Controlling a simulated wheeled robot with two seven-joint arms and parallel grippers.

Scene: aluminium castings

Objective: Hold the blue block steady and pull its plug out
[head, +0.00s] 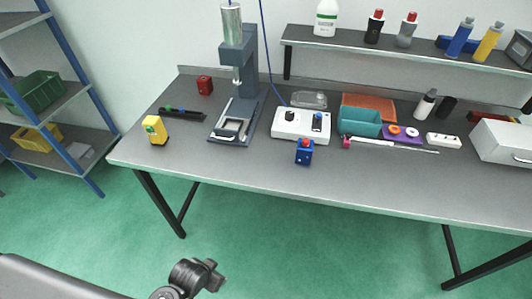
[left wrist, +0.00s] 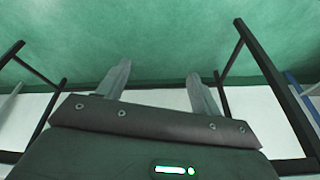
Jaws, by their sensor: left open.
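My left arm comes in at the bottom left of the head view, low in front of the bench and well away from the block. In the left wrist view my left gripper (left wrist: 160,85) is open, its two fingers apart with nothing between them. The block is not in that view. My right gripper is in neither view.
A white control box (head: 290,128) stands just behind the block. A teal bin (head: 358,124) and a pink-ended rod (head: 400,146) are to its right. A grey press (head: 236,80) and a yellow block (head: 155,130) are to its left. The bench front around the block is clear.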

